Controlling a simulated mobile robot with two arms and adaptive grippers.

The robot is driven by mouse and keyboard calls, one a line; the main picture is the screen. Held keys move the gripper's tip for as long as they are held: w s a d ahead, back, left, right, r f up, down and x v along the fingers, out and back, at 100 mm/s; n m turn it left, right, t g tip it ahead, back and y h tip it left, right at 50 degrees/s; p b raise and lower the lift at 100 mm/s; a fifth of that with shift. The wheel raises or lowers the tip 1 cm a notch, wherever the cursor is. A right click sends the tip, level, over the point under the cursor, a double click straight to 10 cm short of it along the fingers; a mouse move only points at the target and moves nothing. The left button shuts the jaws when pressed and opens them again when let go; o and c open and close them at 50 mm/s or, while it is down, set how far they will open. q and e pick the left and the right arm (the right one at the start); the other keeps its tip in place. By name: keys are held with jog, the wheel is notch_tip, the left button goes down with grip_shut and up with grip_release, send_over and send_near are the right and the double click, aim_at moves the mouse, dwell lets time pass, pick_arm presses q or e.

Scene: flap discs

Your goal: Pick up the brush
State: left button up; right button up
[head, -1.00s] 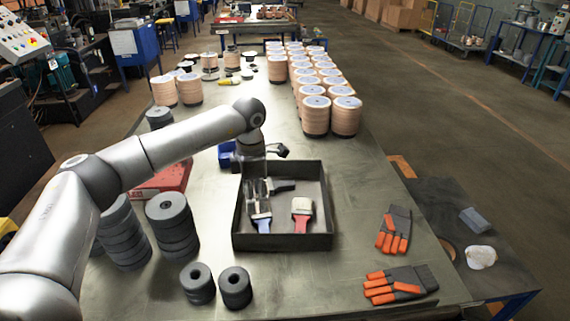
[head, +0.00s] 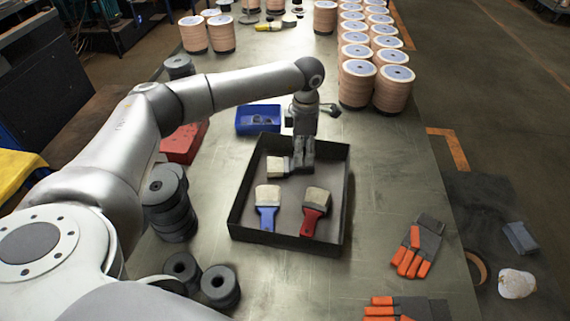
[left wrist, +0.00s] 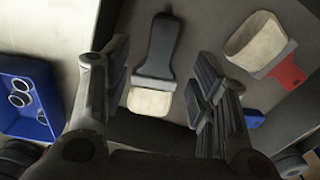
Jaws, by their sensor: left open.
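A dark-walled tray (head: 285,241) on the table holds three brushes. One has a black handle, and its pale bristles (head: 277,166) show left of my left gripper (head: 298,168) in the head view. A blue-handled brush (head: 267,208) and a red-handled brush (head: 316,211) lie nearer. My left gripper is open and points down over the black-handled brush, partly hiding its handle. In the left wrist view the black-handled brush (left wrist: 156,62) lies between the spread fingers (left wrist: 160,95), with no grip on it. The red-handled brush (left wrist: 262,48) lies to the right.
A blue bin (head: 258,118) stands just behind the tray, and a red box (head: 184,142) lies to its left. Dark disc stacks (head: 169,203) stand left of the tray. Orange-and-grey gloves (head: 418,247) lie right of it. Copper-coloured spools (head: 358,82) fill the back right.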

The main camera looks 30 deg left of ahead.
aim_at(291, 167)
pick_arm(q)
jog(key=shift+w+f, duration=0.1)
jog(key=shift+f, duration=0.25)
jog(key=f+p, duration=0.2)
jog(key=f, duration=0.2)
jog(key=shift+s+f, duration=0.1)
jog(key=shift+s, duration=0.1)
jog(key=shift+f, duration=0.2)
jog(key=shift+w, duration=0.1)
jog(key=shift+c, duration=0.7)
jog(key=c, duration=1)
pick_arm(e)
jog(key=shift+w+a+r, duration=0.1)
jog(key=shift+w+r, duration=0.3)
jog(key=shift+r, duration=0.2)
jog(key=shift+w+r, duration=0.35)
jog(key=shift+r, duration=0.25)
